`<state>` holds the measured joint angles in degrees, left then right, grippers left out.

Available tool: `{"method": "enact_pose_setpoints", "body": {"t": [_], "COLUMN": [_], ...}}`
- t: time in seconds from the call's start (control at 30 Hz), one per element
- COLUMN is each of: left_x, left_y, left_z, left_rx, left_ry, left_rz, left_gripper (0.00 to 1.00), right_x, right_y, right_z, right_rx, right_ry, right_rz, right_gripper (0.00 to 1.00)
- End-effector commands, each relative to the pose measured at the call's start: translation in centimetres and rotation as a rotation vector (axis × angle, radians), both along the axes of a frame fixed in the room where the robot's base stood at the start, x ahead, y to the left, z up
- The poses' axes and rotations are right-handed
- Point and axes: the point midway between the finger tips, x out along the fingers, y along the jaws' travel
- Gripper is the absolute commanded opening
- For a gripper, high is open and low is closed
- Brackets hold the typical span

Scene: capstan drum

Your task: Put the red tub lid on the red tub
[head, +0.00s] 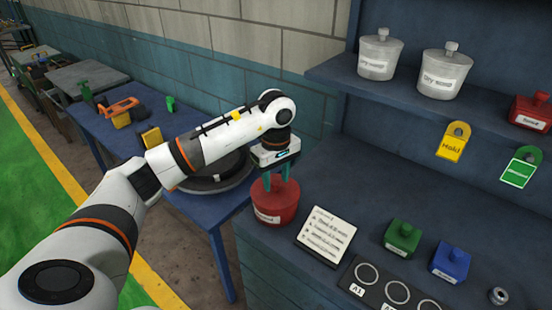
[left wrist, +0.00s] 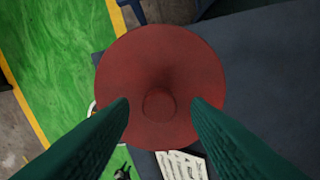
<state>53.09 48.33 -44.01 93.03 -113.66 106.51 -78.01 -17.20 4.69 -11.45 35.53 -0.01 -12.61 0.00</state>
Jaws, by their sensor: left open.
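The red tub (head: 270,215), with a white label, stands at the left end of the dark counter. The red tub lid (left wrist: 160,65) shows in the left wrist view as a broad red disc with a round knob near its middle. In the head view the lid appears to rest on top of the tub, but the seam is too small to make out. My left gripper (head: 279,172) points down over the lid. Its two green fingers are open on either side of the knob, with gaps visible in the left wrist view (left wrist: 160,104). My right gripper is out of view.
A white printed card (head: 326,236) lies right of the tub. Green (head: 402,237) and blue (head: 451,262) containers stand farther right, behind a plate with rings (head: 390,290). A shelf above holds white pots (head: 444,73). A blue table (head: 120,140) stands left.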

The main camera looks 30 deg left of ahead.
Motion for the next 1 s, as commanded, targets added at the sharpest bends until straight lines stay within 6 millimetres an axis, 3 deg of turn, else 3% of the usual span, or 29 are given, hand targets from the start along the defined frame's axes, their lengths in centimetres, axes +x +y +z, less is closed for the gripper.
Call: {"method": "enact_pose_setpoints", "body": {"t": [0.03,0.27,0.5,0.7,1.0], "left_x": [0.0,0.1,0.1,0.1,0.0], "left_y": [0.0,0.0,0.1,0.0,0.0], "left_z": [0.9,5.5,10.2,12.0,12.4], "left_rx": [-0.001,0.0,0.001,0.0,-0.001], "left_ry": [-0.001,-0.009,-0.005,-0.002,0.0], "left_rz": [0.0,0.0,0.002,0.001,0.001], "left_gripper": [0.44,0.44,0.44,0.44,0.44], "right_x": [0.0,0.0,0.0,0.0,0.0], "right_y": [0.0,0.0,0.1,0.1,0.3], "right_z": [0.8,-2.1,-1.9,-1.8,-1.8], "right_rx": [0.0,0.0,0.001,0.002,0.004], "right_ry": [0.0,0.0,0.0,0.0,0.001], "right_rz": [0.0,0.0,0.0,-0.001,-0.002], "right_gripper": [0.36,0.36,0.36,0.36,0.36]}}
